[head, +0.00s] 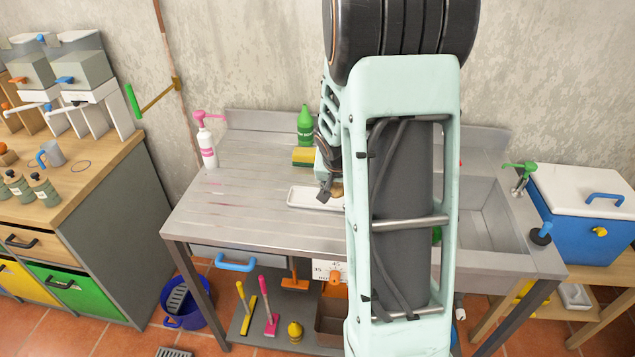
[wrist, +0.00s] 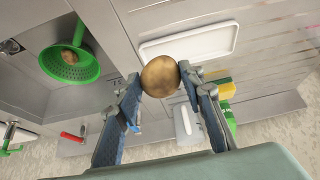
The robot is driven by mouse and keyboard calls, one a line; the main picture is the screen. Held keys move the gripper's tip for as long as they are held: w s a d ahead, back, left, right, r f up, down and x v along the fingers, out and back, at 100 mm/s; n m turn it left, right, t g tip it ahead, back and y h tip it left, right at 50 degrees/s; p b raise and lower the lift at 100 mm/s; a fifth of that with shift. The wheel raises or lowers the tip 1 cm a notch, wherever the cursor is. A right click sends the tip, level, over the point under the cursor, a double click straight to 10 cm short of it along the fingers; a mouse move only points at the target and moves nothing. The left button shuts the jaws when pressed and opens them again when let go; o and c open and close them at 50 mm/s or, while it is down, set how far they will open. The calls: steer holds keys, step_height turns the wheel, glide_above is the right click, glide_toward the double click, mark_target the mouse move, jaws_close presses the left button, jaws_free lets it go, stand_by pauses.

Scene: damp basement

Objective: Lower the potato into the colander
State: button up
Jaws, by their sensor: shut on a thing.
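My gripper (wrist: 165,78) is shut on a round brown potato (wrist: 159,75), held between the two fingertips. In the head view my gripper (head: 328,188) is over the steel worktop near the white tray, and only a small part of the potato (head: 337,189) shows beside my arm. The green colander (wrist: 86,77) is in the sink, at the upper left of the wrist view, apart from the held potato. A brown roundish thing (wrist: 69,57) lies inside it. In the head view my arm hides nearly all of the colander; a green bit (head: 437,235) shows at the arm's right edge.
The white tray (head: 300,198) on the steel worktop (head: 235,190) looks empty. A yellow-green sponge (head: 304,157) and a green bottle (head: 305,127) stand behind it. The sink (head: 485,222) is at the right, with a green-handled tap (head: 519,172) beside it. The left worktop is mostly clear.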

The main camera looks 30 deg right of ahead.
steer(key=s+d+f, duration=0.1)
steer(key=d+f, duration=0.4)
steer(key=d, duration=0.4)
steer(key=s+d+f, duration=0.2)
steer(key=d+f, duration=0.2)
steer(key=d, duration=0.6)
steer(key=s+d+f, duration=0.1)
steer(key=d+f, duration=0.4)
steer(key=d, duration=0.4)
steer(key=shift+s+d+f+b, duration=0.25)
steer(key=shift+d+f+b, duration=0.1)
steer(key=shift+d, duration=0.05)
steer(key=shift+w+d, duration=0.1)
steer(key=shift+w, duration=0.05)
steer(key=shift+w+d, duration=0.15)
steer(key=shift+w, duration=0.05)
steer(key=shift+f+b, duration=0.1)
steer(key=shift+b, duration=0.25)
steer(key=shift+f+b, duration=3.3)
steer(key=shift+f, duration=0.8)
steer(key=shift+f+b, duration=1.05)
steer(key=shift+f, duration=0.25)
